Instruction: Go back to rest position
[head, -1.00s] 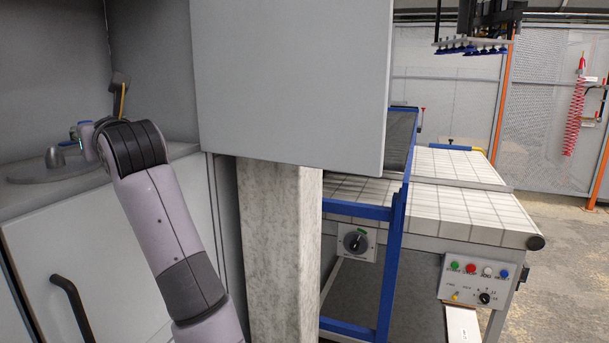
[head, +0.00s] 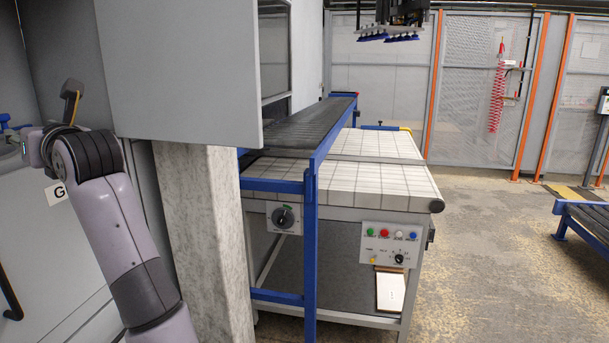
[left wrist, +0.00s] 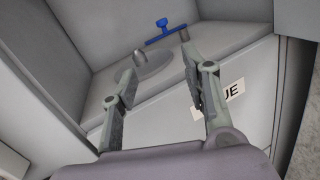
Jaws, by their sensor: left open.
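My left arm comes in from the lower left in the head view, bent at its elbow joint, with its far end toward the left edge. My left gripper (left wrist: 160,95) shows in the left wrist view. Its two fingers are spread apart with nothing between them. Beyond the fingers are a grey ledge with a round plate (left wrist: 143,72) and a blue handle (left wrist: 166,31) on a small fitting. The gripper's fingers are not clearly visible in the head view. My right gripper is in neither view.
A large grey cabinet panel (head: 187,70) and a pale post (head: 205,235) stand close to my left arm. A blue-framed conveyor (head: 310,125) and a white tiled table (head: 345,182) with a button panel (head: 392,246) stand to the right. The floor (head: 480,250) at right is open.

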